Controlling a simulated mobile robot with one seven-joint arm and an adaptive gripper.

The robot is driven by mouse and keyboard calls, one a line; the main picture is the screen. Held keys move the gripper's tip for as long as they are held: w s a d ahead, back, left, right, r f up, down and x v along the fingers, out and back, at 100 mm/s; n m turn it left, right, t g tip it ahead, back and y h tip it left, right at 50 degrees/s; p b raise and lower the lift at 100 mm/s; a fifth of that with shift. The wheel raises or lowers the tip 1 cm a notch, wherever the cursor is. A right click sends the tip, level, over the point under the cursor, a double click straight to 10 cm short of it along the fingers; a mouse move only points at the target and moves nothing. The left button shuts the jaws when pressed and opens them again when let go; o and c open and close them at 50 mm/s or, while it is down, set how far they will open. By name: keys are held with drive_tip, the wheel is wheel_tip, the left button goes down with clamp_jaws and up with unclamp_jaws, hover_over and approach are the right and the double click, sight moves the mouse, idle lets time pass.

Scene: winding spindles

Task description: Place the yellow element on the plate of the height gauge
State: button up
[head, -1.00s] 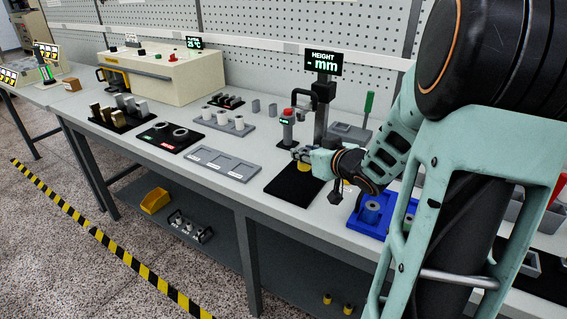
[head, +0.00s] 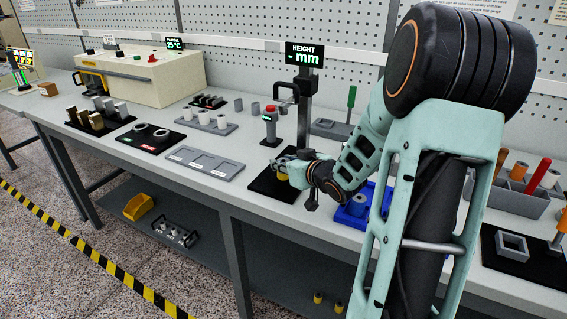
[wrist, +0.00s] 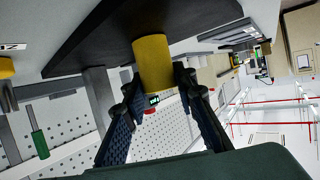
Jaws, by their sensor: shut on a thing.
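The height gauge stands on the bench in the head view, with a display (head: 304,55) reading "- mm" on a dark column. Its black plate (head: 268,190) lies flat in front of the column. My gripper (head: 284,170) is low over the plate. In the wrist view my gripper (wrist: 153,80) is shut on the yellow element (wrist: 153,60), a plain cylinder between the two dark fingers. The element's far end meets the black plate (wrist: 90,35) in that tilted view; I cannot tell whether they touch. In the head view the gripper mostly hides the element.
A blue tray (head: 343,219) with grey cylinders stands just right of the plate. A grey tray with recesses (head: 205,163) lies to its left. A small device with a red top (head: 269,112) stands behind. More yellow parts (head: 318,297) are on the lower shelf.

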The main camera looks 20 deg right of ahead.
drive_tip(key=o, duration=1.2)
drive_tip(key=shift+c, duration=0.2)
drive_tip(key=shift+r, duration=0.1)
drive_tip(key=p+v, duration=0.3)
drive_tip(key=v, duration=0.9)
